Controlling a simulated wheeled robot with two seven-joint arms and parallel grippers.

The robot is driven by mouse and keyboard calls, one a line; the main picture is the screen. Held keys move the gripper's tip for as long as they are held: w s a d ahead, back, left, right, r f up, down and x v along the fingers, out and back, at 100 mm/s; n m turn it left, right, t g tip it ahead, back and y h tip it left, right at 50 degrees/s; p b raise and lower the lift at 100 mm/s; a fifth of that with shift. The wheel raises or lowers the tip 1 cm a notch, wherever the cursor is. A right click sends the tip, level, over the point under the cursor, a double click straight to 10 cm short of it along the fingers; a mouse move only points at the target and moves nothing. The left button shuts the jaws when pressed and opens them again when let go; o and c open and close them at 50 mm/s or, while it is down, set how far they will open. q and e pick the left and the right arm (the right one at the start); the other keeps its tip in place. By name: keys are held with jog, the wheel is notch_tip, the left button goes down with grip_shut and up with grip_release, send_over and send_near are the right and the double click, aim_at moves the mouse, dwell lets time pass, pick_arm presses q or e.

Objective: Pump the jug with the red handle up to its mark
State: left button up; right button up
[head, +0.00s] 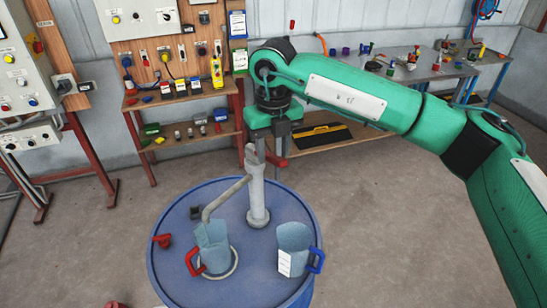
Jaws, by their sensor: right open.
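A blue drum (185,270) stands in the middle of the floor with a grey hand pump (257,200) upright on its top. The pump's spout (222,197) bends down to the left, over a translucent bluish jug with a red handle (213,247). This jug stands on a pale ring on the drum top; its mark and liquid level cannot be made out. A similar jug with a blue handle (294,240) and a white label stands to the right. My right gripper (267,158) is open, pointing down at the pump's top; I cannot tell whether it touches. My left gripper is out of view.
A red cap-like piece (162,241) and a small dark block (195,213) lie on the drum top. Behind are a wooden shelf unit (185,97) with switches and plugs, and a grey workbench (400,70) with tools. The floor around the drum is mostly clear.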

notch_tip(320, 180, down, 4)
jog(key=shift+r+p, duration=0.1)
jog(key=shift+p, duration=0.55)
jog(key=shift+f, duration=0.65)
grip_shut()
